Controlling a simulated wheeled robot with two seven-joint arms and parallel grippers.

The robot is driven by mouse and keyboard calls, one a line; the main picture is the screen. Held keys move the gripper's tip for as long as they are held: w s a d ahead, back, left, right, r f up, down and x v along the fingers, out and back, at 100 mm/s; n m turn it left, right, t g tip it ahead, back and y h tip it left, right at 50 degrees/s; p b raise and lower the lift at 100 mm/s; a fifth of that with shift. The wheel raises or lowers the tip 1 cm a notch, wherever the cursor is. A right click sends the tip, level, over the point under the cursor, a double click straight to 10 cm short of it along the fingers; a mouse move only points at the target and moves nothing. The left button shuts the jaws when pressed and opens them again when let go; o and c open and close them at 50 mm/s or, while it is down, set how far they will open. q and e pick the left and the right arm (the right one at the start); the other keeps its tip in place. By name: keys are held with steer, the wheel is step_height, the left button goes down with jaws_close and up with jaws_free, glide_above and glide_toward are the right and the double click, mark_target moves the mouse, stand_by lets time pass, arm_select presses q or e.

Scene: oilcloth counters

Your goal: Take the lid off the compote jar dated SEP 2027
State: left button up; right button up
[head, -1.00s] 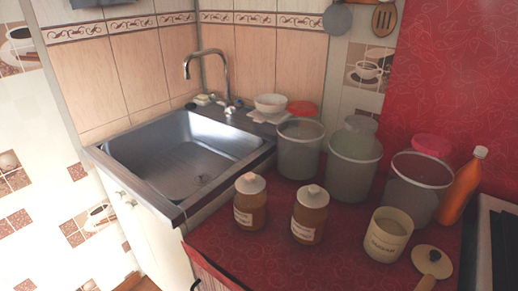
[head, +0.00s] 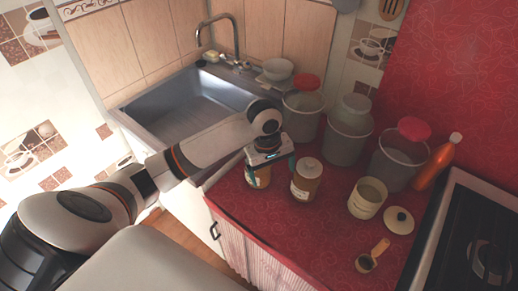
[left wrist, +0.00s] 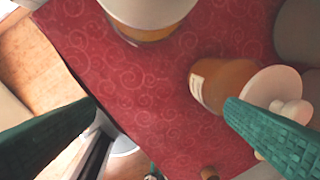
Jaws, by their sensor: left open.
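Two amber compote jars with white knobbed lids and paper labels stand on the red counter. The left jar (head: 259,178) is partly hidden behind my left gripper (head: 269,158), which hangs over its top. The right jar (head: 305,182) stands beside it with its lid (head: 309,167) on. The label dates are too small to read. In the left wrist view, my open teal fingers (left wrist: 162,106) are empty; one jar's white lid (left wrist: 150,8) is cut off at the top edge. The other jar (left wrist: 222,84) is at the right, its lid partly behind the right finger. My right gripper is out of view.
An open cream jar (head: 366,198), a loose lid (head: 399,220) and a wooden-handled scoop (head: 372,257) lie to the right. Several grey canisters and an orange bottle (head: 437,161) stand behind. A stove (head: 476,240) is at far right, the sink (head: 185,108) at left.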

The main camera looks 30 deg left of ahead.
arm_select(q)
steer(key=w+a+r+n, duration=0.5)
steer(key=a+r+n, duration=0.35)
steer(key=r, duration=0.25)
steer(key=shift+g, duration=0.3)
step_height(320, 180, down, 6)
steer(key=shift+w+f+p, duration=0.1)
steer(key=shift+p, duration=0.8)
steer(key=f+p, duration=0.1)
steer(key=f, duration=0.3)
steer(key=shift+d, duration=0.2)
steer(key=shift+f, duration=0.6)
steer(key=c, duration=1)
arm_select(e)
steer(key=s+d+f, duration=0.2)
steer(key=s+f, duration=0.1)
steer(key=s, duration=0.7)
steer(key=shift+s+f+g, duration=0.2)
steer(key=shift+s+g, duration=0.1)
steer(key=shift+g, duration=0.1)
